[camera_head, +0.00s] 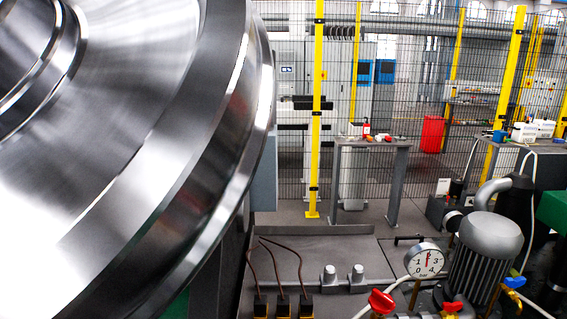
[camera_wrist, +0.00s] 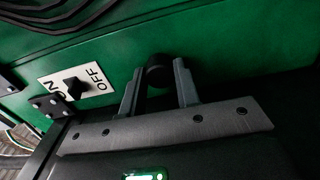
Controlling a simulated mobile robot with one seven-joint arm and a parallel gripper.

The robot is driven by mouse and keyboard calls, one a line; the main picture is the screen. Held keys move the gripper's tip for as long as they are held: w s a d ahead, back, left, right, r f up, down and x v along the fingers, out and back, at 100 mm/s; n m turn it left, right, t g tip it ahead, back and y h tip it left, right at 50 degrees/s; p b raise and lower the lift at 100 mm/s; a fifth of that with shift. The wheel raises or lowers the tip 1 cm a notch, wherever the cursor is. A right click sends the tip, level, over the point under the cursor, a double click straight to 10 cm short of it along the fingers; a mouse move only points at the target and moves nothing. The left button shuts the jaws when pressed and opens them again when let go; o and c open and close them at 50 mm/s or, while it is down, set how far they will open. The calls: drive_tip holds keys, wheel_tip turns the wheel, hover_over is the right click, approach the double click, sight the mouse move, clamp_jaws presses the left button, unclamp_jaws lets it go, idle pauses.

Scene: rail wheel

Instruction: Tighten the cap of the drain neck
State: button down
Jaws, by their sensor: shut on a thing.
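In the wrist view my gripper (camera_wrist: 160,69) has one grey finger on each side of a dark round cap (camera_wrist: 158,77) in front of a green panel. The gripper is shut on this cap. The cap shows only as a black disc, and the drain neck behind it is hidden or too dark to make out. Neither my gripper nor the cap can be made out in the head view.
The green panel (camera_wrist: 225,50) carries a white ON/OFF plate with a black switch (camera_wrist: 74,88), left of my fingers. Dark cables (camera_wrist: 60,18) run above. In the head view a huge steel wheel (camera_head: 120,130) fills the left; a pressure gauge (camera_head: 424,261) and motor (camera_head: 485,262) stand right.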

drive_tip(key=shift+n, duration=2.9)
drive_tip(key=n, duration=0.5)
drive_tip(key=shift+n, duration=0.4)
drive_tip(key=shift+w+a, duration=0.1)
